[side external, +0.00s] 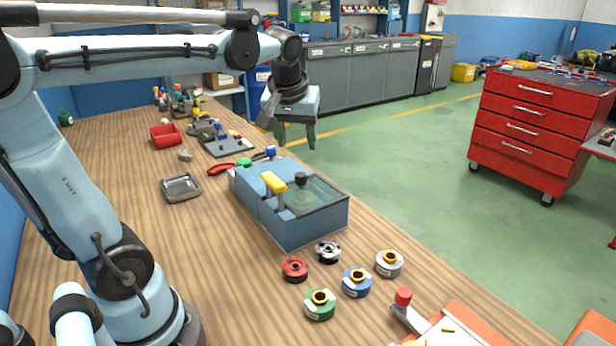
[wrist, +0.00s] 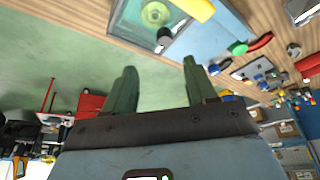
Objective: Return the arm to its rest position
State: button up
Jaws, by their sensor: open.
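My gripper (side external: 295,138) hangs in the air above the far right edge of the wooden table (side external: 110,160), past the blue box. Its two green fingers are apart with nothing between them, as the wrist view (wrist: 158,85) also shows. The blue-grey box (side external: 285,232) with a clear lid, a yellow handle (side external: 273,182) and a black knob (side external: 301,178) stands on the table, below and apart from my gripper. The box also shows at the top of the wrist view (wrist: 228,40). My arm reaches across the table from the left.
Red (side external: 294,269), green (side external: 319,304), blue (side external: 356,282) and pale (side external: 389,263) round parts sit in front of the box. A metal tray (side external: 181,188), a red bin (side external: 166,137) and tools lie behind. A red drawer cabinet (side external: 540,125) stands on the floor.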

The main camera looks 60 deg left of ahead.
jog(key=s+d+f+m+t+h, duration=0.1)
jog(key=s+d+f+m, duration=0.2)
jog(key=d, duration=0.3)
jog(key=s+d+f+m+t+h, duration=0.2)
jog(key=s+d+f+m, duration=0.1)
jog(key=d+f+m, duration=0.2)
jog(key=shift+s+d+m+t, duration=0.3)
jog(key=shift+d+m, duration=0.1)
jog(key=shift+d, duration=0.3)
